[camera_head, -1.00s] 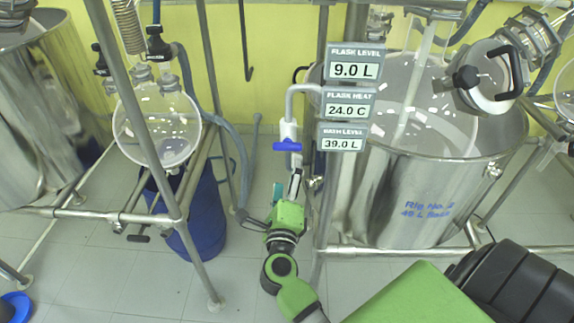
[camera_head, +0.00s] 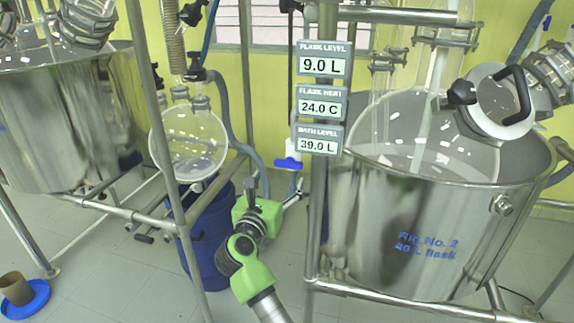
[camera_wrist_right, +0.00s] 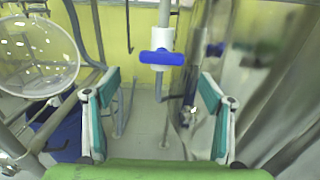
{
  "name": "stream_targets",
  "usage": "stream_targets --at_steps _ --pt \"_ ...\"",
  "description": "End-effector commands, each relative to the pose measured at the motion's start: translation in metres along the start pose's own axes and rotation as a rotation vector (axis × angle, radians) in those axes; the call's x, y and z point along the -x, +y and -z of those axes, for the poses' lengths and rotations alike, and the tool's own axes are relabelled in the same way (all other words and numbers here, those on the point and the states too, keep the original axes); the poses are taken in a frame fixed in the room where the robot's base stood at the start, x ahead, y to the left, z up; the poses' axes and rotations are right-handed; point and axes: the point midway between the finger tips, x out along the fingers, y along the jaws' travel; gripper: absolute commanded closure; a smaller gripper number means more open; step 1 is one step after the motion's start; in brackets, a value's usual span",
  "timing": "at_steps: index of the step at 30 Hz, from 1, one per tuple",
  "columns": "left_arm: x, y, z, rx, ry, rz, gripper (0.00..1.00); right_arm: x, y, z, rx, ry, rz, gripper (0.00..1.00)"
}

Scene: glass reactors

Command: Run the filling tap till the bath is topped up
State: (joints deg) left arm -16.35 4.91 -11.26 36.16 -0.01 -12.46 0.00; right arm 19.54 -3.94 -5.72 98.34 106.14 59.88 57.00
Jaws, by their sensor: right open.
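The filling tap has a white body and a blue handle (camera_head: 288,164), which lies crosswise beside the display post. It also shows in the right wrist view (camera_wrist_right: 162,58). The bath (camera_head: 415,225) is a large steel vessel marked Rig No. 2, with a glass flask (camera_head: 410,130) inside. The bath level display (camera_head: 319,140) reads 39.0 L. My right gripper (camera_head: 297,192) is just below the tap, its fingers partly hidden. In the right wrist view it is open and empty (camera_wrist_right: 155,85), with the handle ahead, in line with the gap and apart from both fingers. My left gripper is out of view.
Displays above read flask level 9.0 L (camera_head: 324,66) and flask heat 24.0 C (camera_head: 321,104). A steel frame post (camera_head: 319,235) stands close right of my gripper. A blue drum (camera_head: 212,240) and a round glass flask (camera_head: 188,142) are to the left.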

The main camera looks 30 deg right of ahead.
Motion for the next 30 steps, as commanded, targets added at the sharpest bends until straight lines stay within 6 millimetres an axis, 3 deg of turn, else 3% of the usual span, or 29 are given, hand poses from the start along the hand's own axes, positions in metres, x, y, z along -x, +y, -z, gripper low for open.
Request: stream_targets --at_steps 6,12,18,26,30 --pt "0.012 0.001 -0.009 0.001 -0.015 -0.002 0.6 -0.049 -0.001 -0.004 0.005 -0.004 0.002 0.25" --pt "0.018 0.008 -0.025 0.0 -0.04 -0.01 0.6 -0.08 0.0 -0.002 0.004 -0.003 0.0 0.25" --pt "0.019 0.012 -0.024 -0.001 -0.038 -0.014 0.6 -0.093 -0.001 0.0 0.002 -0.001 0.0 0.25" --pt "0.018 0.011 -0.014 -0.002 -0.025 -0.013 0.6 -0.094 -0.001 0.0 0.002 -0.001 0.0 0.25" --pt "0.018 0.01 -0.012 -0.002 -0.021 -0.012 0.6 -0.094 0.0 0.0 0.002 -0.001 0.0 0.56"
